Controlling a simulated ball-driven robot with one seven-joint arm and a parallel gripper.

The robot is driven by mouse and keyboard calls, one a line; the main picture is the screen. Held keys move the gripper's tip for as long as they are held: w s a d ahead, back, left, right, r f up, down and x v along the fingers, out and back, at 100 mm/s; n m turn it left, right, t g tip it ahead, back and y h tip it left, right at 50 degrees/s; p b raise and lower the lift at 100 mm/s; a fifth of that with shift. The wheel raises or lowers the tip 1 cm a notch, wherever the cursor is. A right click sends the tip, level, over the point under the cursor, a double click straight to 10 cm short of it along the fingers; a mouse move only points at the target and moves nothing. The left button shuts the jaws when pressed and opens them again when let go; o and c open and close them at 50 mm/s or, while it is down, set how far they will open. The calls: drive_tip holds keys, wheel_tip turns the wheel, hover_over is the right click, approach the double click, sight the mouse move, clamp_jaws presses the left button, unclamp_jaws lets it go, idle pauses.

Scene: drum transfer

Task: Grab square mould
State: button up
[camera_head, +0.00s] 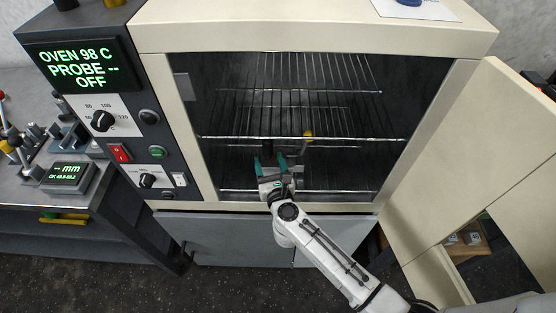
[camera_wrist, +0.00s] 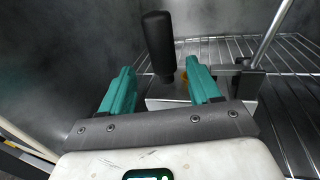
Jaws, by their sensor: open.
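My gripper (camera_head: 270,162) is inside the open oven, low and near the front of the rack area. In the wrist view its two green fingers (camera_wrist: 160,68) stand apart. A grey metal piece (camera_wrist: 166,92), which may be the square mould, shows just beyond and between the fingers. A black rounded handle (camera_wrist: 158,45) stands upright above it. No finger is clearly seen pressing on the piece. Its full outline is hidden by the fingers and the gripper's body, so I cannot tell that it is square. In the head view it is mostly hidden by my gripper.
Wire racks (camera_head: 330,138) cross the oven above and around my gripper. The oven door (camera_head: 480,170) stands open at the right. The control panel (camera_head: 105,110) is at the left.

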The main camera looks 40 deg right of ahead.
sight(269, 154)
drive_tip(key=shift+x, duration=2.2)
drive_tip(key=shift+s+d+r, duration=0.1)
drive_tip(key=shift+d, duration=0.1)
drive_tip(key=shift+c, duration=0.3)
clamp_jaws()
drive_tip(key=shift+r, duration=0.1)
